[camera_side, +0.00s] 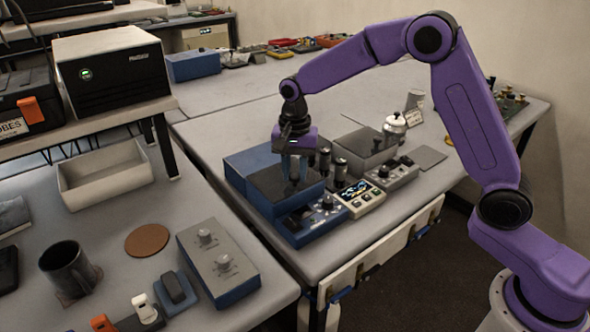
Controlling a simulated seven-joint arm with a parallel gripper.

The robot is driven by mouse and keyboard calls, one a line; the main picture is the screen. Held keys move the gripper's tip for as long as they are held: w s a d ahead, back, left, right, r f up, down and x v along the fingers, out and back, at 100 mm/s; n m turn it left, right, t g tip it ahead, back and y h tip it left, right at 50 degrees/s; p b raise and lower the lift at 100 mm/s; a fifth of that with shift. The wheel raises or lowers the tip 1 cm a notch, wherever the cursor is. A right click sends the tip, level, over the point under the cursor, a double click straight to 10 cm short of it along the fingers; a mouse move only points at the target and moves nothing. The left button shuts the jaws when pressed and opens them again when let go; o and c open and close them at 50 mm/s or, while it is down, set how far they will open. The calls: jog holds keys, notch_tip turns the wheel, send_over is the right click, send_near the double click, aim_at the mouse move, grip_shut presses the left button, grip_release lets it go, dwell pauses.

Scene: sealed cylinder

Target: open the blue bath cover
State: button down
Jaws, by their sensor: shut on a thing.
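The blue bath (238,168) is a blue box with a control panel at its front, standing near the left edge of the grey table. Its dark flat cover (268,184) lies on top and looks closed. My gripper (294,177) points down over the cover, with its fingers shut on a small dark knob on the cover. The fingers and the wrist hide most of the knob. I cannot tell whether the cover is lifted at all.
Dark cylinders (340,168), a small device with a lit display (360,197) and a grey control box (392,173) stand right of the bath. A silver pot (395,126) is behind. A grey-blue two-knob box (217,262) sits on the nearer left bench.

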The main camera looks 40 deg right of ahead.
jog(key=shift+w, duration=6.25)
jog(key=shift+r, duration=0.1)
jog(key=c, duration=0.8)
grip_release()
jog(key=shift+c, duration=0.2)
notch_tip(320, 180, up, 7)
jog(key=shift+r, duration=0.2)
